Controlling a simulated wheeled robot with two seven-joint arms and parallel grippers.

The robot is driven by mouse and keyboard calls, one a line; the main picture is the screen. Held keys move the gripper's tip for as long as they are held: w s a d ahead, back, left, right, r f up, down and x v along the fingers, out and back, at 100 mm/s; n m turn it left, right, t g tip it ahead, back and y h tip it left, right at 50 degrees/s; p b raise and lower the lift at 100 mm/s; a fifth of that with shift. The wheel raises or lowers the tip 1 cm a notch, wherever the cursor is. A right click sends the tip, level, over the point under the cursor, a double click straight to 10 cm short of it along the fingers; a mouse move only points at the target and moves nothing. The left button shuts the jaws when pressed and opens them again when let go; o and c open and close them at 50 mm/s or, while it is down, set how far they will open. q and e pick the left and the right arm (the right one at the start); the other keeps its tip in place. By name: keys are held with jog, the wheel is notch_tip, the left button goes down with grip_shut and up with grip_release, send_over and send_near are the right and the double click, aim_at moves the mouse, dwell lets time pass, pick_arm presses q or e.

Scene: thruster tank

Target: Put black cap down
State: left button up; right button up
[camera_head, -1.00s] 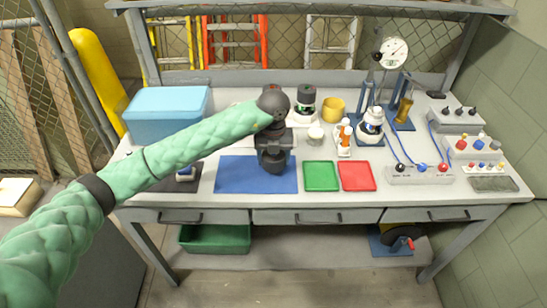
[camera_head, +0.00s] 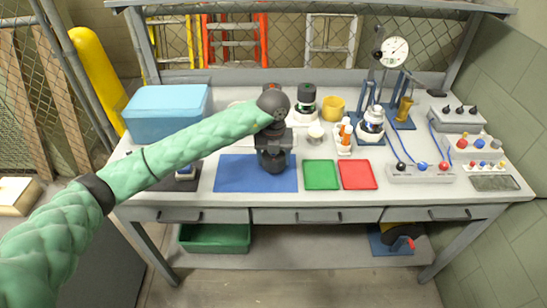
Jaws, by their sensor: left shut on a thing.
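My left arm comes in from the left across the bench. My left gripper (camera_head: 273,149) is over the blue mat (camera_head: 229,173), pointing down. It is shut on a dark, round thing, which looks like the black cap (camera_head: 273,163). The cap is over the right part of the mat. I cannot tell whether it touches the mat, and the gripper hides part of it. The fingers are hard to make out against the dark cap. My right gripper is not in view.
A green tray (camera_head: 321,174) and a red tray (camera_head: 358,174) lie right of the mat. Behind them are a small white jar (camera_head: 316,133), a dark-topped container (camera_head: 306,100) and a yellow cup (camera_head: 333,107). A blue box (camera_head: 165,113) stands at left. The mat's left part is clear.

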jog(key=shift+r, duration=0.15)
pick_arm(q)
jog(key=o, duration=0.9)
jog(key=shift+o, duration=0.2)
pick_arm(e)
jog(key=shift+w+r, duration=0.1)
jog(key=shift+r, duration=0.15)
